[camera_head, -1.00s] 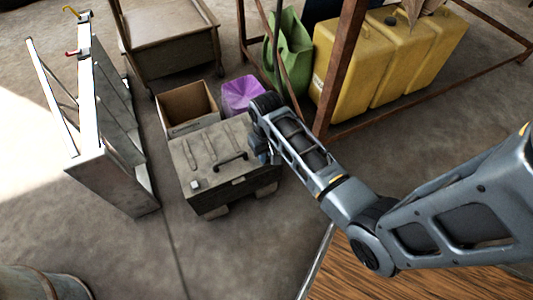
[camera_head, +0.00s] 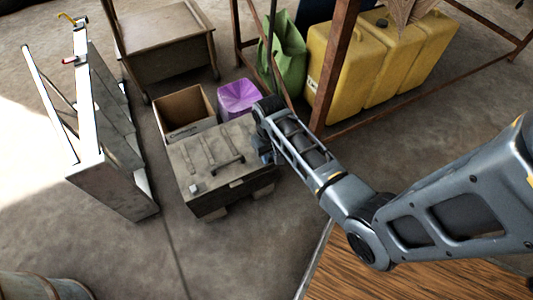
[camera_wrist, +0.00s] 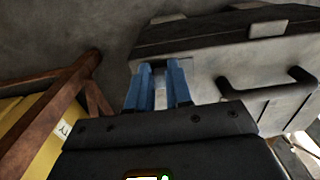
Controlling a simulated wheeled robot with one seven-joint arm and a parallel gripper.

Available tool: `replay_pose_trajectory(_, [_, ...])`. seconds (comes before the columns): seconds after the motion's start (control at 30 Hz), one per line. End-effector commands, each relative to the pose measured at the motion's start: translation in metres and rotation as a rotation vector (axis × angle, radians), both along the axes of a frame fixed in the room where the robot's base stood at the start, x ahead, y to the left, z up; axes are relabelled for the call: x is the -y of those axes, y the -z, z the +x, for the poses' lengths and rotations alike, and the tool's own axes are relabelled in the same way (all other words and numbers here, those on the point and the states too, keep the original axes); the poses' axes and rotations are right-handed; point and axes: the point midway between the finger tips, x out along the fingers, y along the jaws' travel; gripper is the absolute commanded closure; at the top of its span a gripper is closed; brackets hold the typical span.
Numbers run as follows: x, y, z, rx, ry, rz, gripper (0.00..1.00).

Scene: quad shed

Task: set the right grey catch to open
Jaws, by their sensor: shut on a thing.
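A grey case (camera_head: 208,160) with a ribbed lid and dark handle (camera_head: 228,161) stands on the floor. Its left catch (camera_head: 194,188) shows as a small pale block at the front left corner of the lid. My gripper (camera_wrist: 160,68) is at the other front corner, its two blue fingers shut on the right grey catch (camera_wrist: 160,92). Only a pale sliver of that catch shows between the fingers, so its position cannot be read. In the head view my arm hides the catch. The case's handle also shows right of my gripper in the wrist view (camera_wrist: 268,90).
An open cardboard box (camera_head: 185,108) and a purple container (camera_head: 239,97) stand behind the case. Floor in front is clear.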

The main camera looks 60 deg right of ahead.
Motion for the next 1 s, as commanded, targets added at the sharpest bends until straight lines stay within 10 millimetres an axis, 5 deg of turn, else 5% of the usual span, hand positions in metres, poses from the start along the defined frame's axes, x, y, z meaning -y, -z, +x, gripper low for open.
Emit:
replay_pose_trajectory(0.07, [0.002, 0.000, -0.001, -0.001, 0.004, -0.004, 1.00])
replay_pose_trajectory(0.1, [0.002, 0.000, -0.001, -0.001, 0.005, -0.004, 0.79])
replay_pose_trajectory(0.37, [0.002, 0.000, -0.001, -0.001, 0.004, -0.004, 0.55])
replay_pose_trajectory(0.67, [0.001, -0.003, -0.001, -0.001, 0.003, -0.003, 0.53])
replay_pose_trajectory(1.0, [0.001, -0.055, -0.001, 0.000, 0.003, -0.004, 0.53])
